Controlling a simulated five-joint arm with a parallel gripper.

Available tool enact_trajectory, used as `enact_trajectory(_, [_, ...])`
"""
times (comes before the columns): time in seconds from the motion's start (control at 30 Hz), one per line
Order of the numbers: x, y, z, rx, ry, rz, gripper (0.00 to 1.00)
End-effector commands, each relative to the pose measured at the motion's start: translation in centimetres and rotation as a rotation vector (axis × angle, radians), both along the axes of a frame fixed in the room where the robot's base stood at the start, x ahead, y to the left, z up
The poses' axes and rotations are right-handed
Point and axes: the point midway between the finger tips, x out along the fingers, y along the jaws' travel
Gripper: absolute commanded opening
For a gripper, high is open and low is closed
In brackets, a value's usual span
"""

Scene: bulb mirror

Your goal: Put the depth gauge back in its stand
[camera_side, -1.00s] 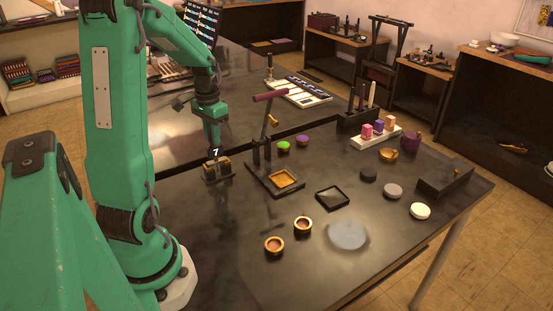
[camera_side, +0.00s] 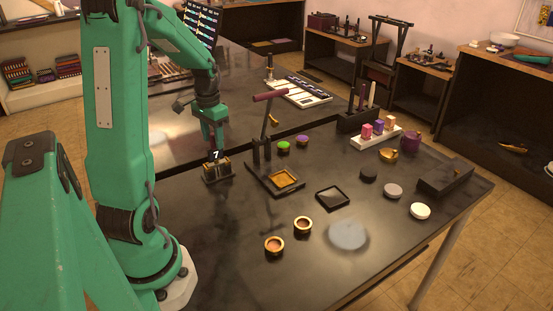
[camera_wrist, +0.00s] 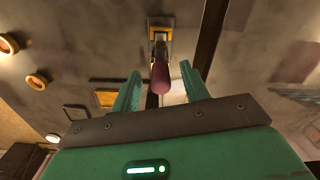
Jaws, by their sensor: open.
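The stand (camera_side: 217,171) is a small dark block with brass-coloured parts and a "7" label, on the table left of the lever press. In the wrist view the stand (camera_wrist: 160,24) shows at the top middle. The depth gauge appears to be the maroon-handled tool (camera_wrist: 160,78) that reaches from the stand toward the wrist camera. It seems to stand upright in the stand; its lower end is hard to see. My gripper (camera_side: 212,146) is just above the stand. In the wrist view its open jaws (camera_wrist: 160,88) lie on either side of the maroon handle, with gaps.
A lever press (camera_side: 262,150) with a maroon handle and amber tray stands close to the right. Two copper rings (camera_side: 303,225), a black tray (camera_side: 332,197) and several small pots lie further right. The table's front left is clear.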

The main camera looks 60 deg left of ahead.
Motion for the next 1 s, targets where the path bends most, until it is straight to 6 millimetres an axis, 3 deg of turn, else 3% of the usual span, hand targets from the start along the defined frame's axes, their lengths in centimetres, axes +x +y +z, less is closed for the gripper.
enact_trajectory(0.27, [0.1, 0.1, 1.7, 0.003, -0.002, 0.0, 0.45])
enact_trajectory(0.7, [0.1, 0.0, 7.0, 0.003, -0.002, 0.0, 0.45])
enact_trajectory(1.0, [0.0, 0.0, 7.8, 0.0, 0.0, 0.0, 0.45])
